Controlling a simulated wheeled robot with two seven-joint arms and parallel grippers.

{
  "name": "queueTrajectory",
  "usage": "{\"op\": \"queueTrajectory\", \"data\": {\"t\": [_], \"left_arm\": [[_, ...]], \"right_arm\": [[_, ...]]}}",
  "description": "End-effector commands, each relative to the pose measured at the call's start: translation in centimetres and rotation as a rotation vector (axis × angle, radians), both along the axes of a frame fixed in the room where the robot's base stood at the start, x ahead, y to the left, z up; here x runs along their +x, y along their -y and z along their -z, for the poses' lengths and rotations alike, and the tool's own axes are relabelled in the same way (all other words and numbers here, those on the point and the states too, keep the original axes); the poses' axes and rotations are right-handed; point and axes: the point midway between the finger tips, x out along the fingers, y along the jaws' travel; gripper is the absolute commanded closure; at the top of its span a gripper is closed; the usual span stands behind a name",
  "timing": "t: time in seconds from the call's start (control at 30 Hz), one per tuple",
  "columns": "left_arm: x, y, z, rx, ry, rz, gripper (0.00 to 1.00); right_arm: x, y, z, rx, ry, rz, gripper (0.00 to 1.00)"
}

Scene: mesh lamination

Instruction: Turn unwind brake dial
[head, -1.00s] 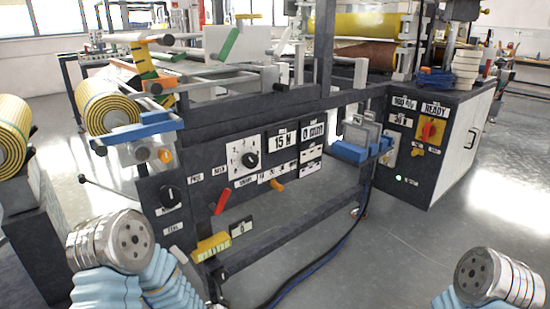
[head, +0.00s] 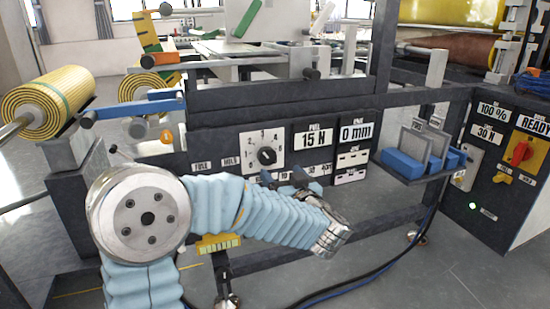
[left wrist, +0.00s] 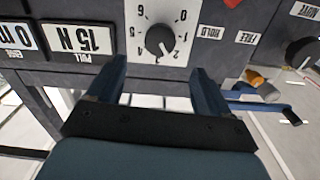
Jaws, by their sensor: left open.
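A round black dial (head: 266,156) sits on a white plate with numbers around it, on the dark front panel, left of the 15 N display. It also shows in the left wrist view (left wrist: 160,40), upside down. No brake label is readable on it. My left gripper (head: 284,178) is just in front of and below the dial in the head view, partly hidden by my own arm. In the left wrist view its two blue fingers (left wrist: 160,72) are apart, with the dial beyond the gap and nothing between them. My right gripper is out of view.
A 0 mm display (head: 357,133) and blue blocks (head: 404,163) lie right of the dial. A striped roll (head: 48,102) stands at left.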

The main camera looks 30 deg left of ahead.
Motion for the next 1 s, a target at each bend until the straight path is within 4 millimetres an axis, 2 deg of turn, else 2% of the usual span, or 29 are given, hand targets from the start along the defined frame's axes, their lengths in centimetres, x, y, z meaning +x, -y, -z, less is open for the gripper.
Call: {"op": "queueTrajectory", "data": {"t": [0.2, 0.4, 0.6, 0.87, 0.9, 1.0], "left_arm": [[3.4, -4.0, 0.1, 0.001, -0.001, -0.003, 0.2], [5.8, -6.8, 0.1, 0.0, 0.0, -0.001, 0.2], [6.9, -8.1, 0.1, 0.0, 0.0, 0.002, 0.2], [7.1, -8.2, 0.1, 0.0, 0.0, 0.003, 0.2], [7.1, -8.2, 0.1, 0.0, 0.0, 0.003, 0.22], [7.1, -8.2, 0.1, 0.0, 0.0, 0.003, 0.37]], "right_arm": [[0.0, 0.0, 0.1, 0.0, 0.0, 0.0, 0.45], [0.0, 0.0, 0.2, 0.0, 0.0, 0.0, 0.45], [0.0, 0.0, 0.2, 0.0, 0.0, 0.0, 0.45], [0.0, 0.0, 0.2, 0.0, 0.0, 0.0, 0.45], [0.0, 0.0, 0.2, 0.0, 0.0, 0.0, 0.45], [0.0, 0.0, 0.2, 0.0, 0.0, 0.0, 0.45]]}}
